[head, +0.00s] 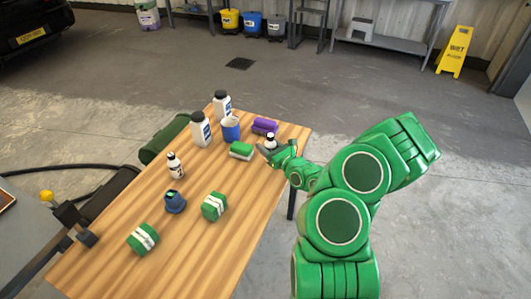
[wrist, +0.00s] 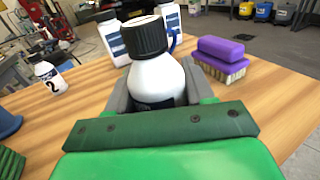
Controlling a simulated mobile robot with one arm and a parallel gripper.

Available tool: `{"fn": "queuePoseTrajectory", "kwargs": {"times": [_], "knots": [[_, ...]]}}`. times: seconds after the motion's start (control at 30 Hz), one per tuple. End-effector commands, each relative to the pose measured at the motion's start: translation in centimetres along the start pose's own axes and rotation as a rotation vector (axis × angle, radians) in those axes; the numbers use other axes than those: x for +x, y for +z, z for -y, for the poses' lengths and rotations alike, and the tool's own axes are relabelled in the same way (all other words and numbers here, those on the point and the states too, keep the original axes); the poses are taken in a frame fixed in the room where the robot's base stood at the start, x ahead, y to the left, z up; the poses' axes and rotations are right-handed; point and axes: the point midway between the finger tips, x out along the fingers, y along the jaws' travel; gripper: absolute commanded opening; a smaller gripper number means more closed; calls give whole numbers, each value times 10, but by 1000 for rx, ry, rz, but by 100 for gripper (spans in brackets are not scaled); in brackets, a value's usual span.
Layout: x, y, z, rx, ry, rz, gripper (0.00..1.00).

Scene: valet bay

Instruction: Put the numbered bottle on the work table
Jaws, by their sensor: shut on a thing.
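My gripper (head: 277,152) is shut on a small white bottle with a black cap (wrist: 155,75); this bottle's cap and shoulder also show in the head view (head: 270,140). The bottle is upright between the jaws, over the right part of the wooden work table (head: 115,205). Its label is mostly hidden by the gripper, so I cannot read a number, and I cannot tell whether its base touches the table. Another small white bottle with a black cap, marked 2 (wrist: 48,79), stands on the table to the left; it also shows in the head view (head: 176,168).
Two larger white bottles (head: 201,130) (head: 222,104), a blue cup (head: 231,130), a purple brush (head: 265,126) and a green sponge (head: 241,151) are near the held bottle. A blue item (head: 175,202) and two green-and-white bundles (head: 143,238) (head: 214,206) lie nearer. The table's right front is bare.

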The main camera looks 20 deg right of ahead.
Motion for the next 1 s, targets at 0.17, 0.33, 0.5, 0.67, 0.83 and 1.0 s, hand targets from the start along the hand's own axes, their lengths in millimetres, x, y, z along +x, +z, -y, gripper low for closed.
{"fn": "queuePoseTrajectory", "kwargs": {"times": [0.17,0.33,0.5,0.67,0.83,1.0], "knots": [[0,-6,0,-1,1,2,17],[0,-18,-1,1,2,2,17],[0,-37,-2,2,4,-2,17],[1,-42,-1,1,2,4,17],[1,-42,-1,1,1,4,17],[1,-44,-1,1,2,3,17]]}}
